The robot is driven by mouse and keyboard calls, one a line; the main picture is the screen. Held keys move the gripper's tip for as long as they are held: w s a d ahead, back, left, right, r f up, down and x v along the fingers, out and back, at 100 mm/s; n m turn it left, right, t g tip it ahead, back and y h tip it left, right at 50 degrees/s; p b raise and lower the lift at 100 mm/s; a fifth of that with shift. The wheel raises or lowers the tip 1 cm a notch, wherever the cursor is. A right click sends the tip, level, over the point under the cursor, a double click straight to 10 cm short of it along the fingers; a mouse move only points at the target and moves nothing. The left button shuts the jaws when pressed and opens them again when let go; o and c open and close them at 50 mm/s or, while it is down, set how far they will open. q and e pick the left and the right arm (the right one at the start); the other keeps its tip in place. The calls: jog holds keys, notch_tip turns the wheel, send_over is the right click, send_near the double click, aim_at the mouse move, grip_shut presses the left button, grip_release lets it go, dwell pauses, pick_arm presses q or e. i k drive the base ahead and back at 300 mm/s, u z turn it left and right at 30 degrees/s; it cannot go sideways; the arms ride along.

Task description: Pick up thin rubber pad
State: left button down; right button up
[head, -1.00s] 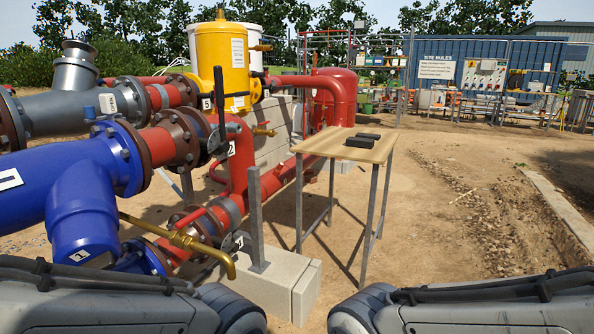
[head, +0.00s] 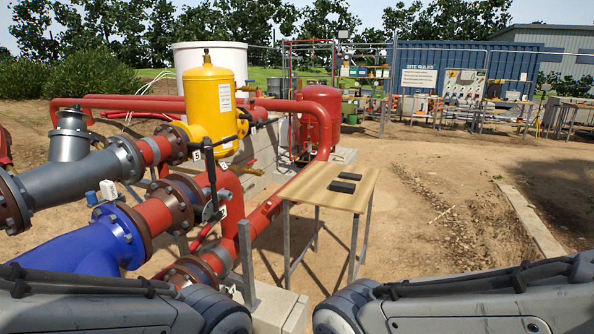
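Two dark, flat pieces lie side by side on a light wooden table (head: 305,187) in the head view. The rear piece (head: 349,177) looks slim. The front piece (head: 341,187) lies nearer me, slightly left. I cannot tell for sure at this size which one is the thin rubber pad. Both lie flat and look apart from each other. Neither gripper is in view; only grey links of my arms show at the bottom corners, well short of the table.
A blue pipe (head: 85,243), red pipes (head: 232,205) and a yellow vessel (head: 210,100) crowd the left side. A concrete block (head: 265,305) with a grey metal post (head: 247,262) stands before the table. Open dirt ground (head: 430,225) lies right of the table.

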aim_at(343, 176)
jog(key=z, duration=1.1)
jog(key=i, duration=6.1)
jog(key=u, duration=3.55)
